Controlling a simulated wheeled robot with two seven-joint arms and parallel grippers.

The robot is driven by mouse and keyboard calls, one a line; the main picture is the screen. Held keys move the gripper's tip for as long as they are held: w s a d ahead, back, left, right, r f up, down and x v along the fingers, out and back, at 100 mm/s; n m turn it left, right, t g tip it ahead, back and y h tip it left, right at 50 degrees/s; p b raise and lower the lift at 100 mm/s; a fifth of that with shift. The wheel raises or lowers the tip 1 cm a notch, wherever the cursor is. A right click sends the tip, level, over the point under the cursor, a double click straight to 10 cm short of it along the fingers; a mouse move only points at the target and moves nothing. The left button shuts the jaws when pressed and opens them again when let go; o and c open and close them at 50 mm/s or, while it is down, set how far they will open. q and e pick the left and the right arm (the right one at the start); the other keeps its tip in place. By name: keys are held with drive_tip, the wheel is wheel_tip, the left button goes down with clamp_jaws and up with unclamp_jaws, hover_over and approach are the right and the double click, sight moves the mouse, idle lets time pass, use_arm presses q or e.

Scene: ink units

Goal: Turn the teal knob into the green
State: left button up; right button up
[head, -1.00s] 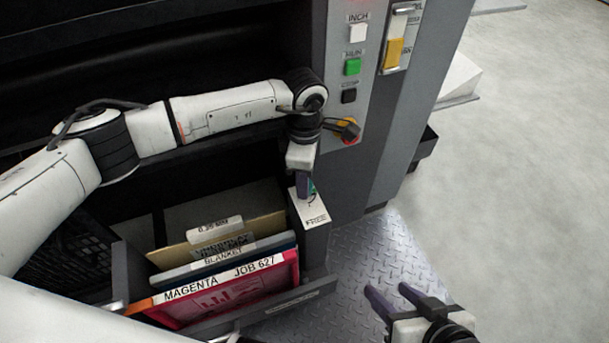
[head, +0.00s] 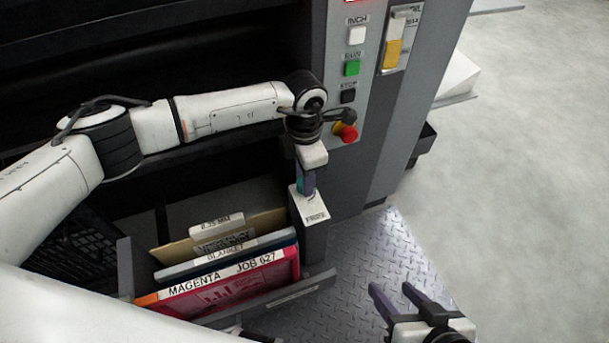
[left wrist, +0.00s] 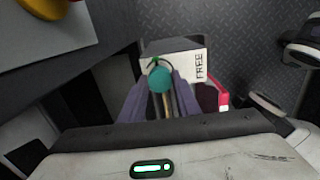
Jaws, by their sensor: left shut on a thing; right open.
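The teal knob (left wrist: 160,80) sits on the white dial plate (left wrist: 190,65) marked FREE, on top of a dark post. A little green shows beside the knob in the left wrist view (left wrist: 152,62). My left gripper (head: 306,184) points down over the plate and is shut on the knob, with one finger on each side of it. The fingers hide most of the knob in the head view, and much of the dial's marking is hidden. My right gripper (head: 402,297) is open and empty above the metal floor plate.
A rack of upright sheets, with a magenta plate (head: 225,292) in front, stands left of the post. A control panel with a green RUN button (head: 351,68) and a red stop button (head: 349,134) rises behind my left wrist. Floor at right is clear.

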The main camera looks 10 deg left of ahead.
use_arm(q)
drive_tip(key=o, duration=1)
use_arm(e)
drive_tip(key=shift+w+d+r, duration=0.1)
use_arm(q)
drive_tip(key=shift+o, duration=0.2)
drive_tip(key=shift+r, duration=0.1)
drive_tip(key=shift+r, duration=0.4)
wheel_tip(320, 180, up, 9)
drive_tip(key=p, duration=0.2)
drive_tip(key=shift+r+p, duration=0.2)
drive_tip(key=shift+p, duration=0.1)
use_arm(e)
drive_tip(key=shift+s+d+r+m+t, duration=0.35)
drive_tip(key=shift+d+r+t, duration=0.3)
drive_tip(key=shift+r, duration=0.25)
